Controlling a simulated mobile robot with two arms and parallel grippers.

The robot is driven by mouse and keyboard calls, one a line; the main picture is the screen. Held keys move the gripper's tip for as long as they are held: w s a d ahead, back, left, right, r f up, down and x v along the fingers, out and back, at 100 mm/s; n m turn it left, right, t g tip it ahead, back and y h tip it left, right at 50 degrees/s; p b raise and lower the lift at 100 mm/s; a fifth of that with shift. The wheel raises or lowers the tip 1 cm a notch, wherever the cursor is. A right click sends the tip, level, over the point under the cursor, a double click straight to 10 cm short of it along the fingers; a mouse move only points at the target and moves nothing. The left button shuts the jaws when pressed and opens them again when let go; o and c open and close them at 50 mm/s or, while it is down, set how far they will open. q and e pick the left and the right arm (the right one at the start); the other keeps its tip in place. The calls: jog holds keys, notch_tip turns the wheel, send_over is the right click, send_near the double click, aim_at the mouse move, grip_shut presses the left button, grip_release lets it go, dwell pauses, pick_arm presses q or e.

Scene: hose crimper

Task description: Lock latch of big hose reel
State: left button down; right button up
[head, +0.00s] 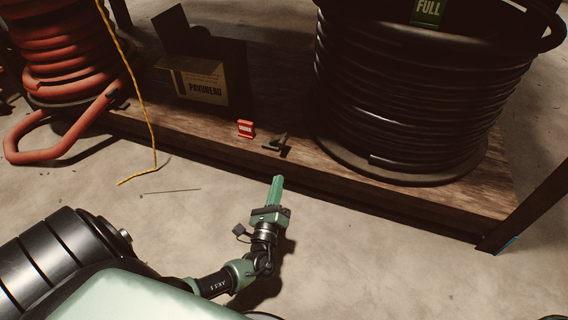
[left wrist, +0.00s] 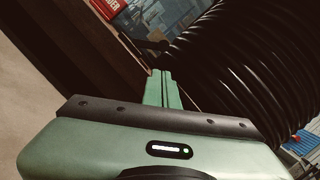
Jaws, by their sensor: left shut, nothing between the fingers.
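The big hose reel (head: 425,95), wound with black hose, stands on the wooden platform at the right in the head view. Its coils also fill the right of the left wrist view (left wrist: 245,70). A small dark latch-like lever (head: 277,143) sits near the platform's front edge, left of the reel. A dark part of it seems to show in the left wrist view (left wrist: 152,45). My left gripper (head: 277,184) is shut and empty, its green fingers pointing toward the lever, apart from it in the head view. The fingers also show in the left wrist view (left wrist: 162,78). My right gripper is out of view.
A small red block with a white label (head: 246,129) sits left of the lever. An open cardboard box (head: 203,85), an orange hose coil (head: 62,45) and a yellow rope (head: 146,105) are further left. The concrete floor (head: 90,205) in front is mostly clear.

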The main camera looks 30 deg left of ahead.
pick_arm(q)
jog(key=b+x, duration=0.4)
jog(key=x, duration=0.6)
jog(key=shift+s+r, duration=0.1)
dwell(0.4)
